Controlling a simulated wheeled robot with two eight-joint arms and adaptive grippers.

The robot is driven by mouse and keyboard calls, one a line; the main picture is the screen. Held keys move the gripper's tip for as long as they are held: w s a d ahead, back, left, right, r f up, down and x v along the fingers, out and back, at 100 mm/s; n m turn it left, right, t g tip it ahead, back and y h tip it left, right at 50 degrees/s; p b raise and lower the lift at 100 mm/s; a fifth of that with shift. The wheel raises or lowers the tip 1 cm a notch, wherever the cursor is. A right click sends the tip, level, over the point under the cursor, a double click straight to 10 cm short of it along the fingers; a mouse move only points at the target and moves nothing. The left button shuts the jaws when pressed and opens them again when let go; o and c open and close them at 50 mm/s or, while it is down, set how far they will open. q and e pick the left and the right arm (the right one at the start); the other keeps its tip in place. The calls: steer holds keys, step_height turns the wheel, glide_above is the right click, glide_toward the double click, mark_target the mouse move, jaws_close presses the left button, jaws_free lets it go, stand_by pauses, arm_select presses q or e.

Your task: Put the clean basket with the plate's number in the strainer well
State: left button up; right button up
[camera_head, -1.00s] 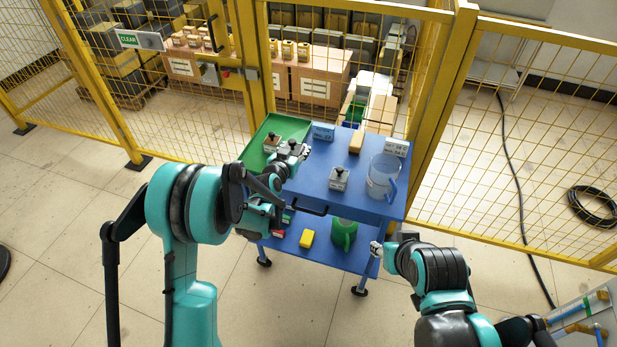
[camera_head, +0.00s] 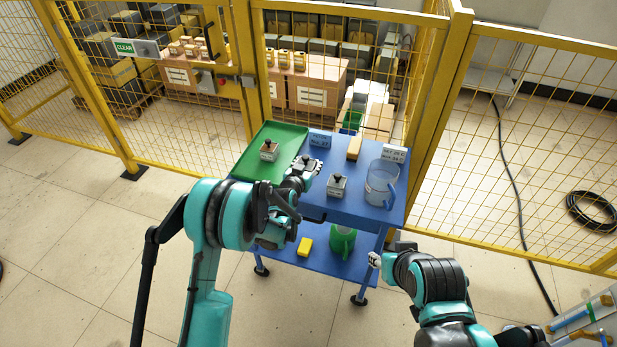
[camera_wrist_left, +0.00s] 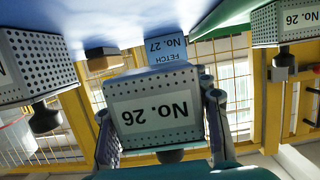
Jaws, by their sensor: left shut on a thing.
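My left gripper (camera_head: 306,166) is shut on a grey perforated basket, which in the left wrist view (camera_wrist_left: 155,108) carries a label reading No. 26, upside down. The blue plate (camera_head: 320,139) at the trolley's back reads FETCH No. 27 in the left wrist view (camera_wrist_left: 168,50). A second basket (camera_head: 269,150) with a black knob stands in the green tray; its label also reads No. 26 in the left wrist view (camera_wrist_left: 285,22). A third basket (camera_head: 337,186) stands on the blue top, its number unreadable. My right gripper (camera_head: 375,260) is low by the trolley's right side, jaws unclear. I cannot make out the strainer well.
The blue trolley top (camera_head: 345,212) also bears a clear jug (camera_head: 381,183), a yellow-brown block (camera_head: 354,148) and a pale sign (camera_head: 394,153). The green tray (camera_head: 285,132) lies at its left. A green jug (camera_head: 342,241) and yellow block (camera_head: 305,246) are below. Yellow fencing stands behind.

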arm_select(q)
step_height(320, 180, down, 5)
steer(key=shift+r+b, duration=0.15)
steer(key=shift+b, duration=0.85)
steer(key=shift+r, duration=0.1)
steer(key=shift+s, duration=0.1)
steer(key=o, duration=1.3)
steer(key=shift+f, duration=0.2)
steer(key=shift+o, duration=0.2)
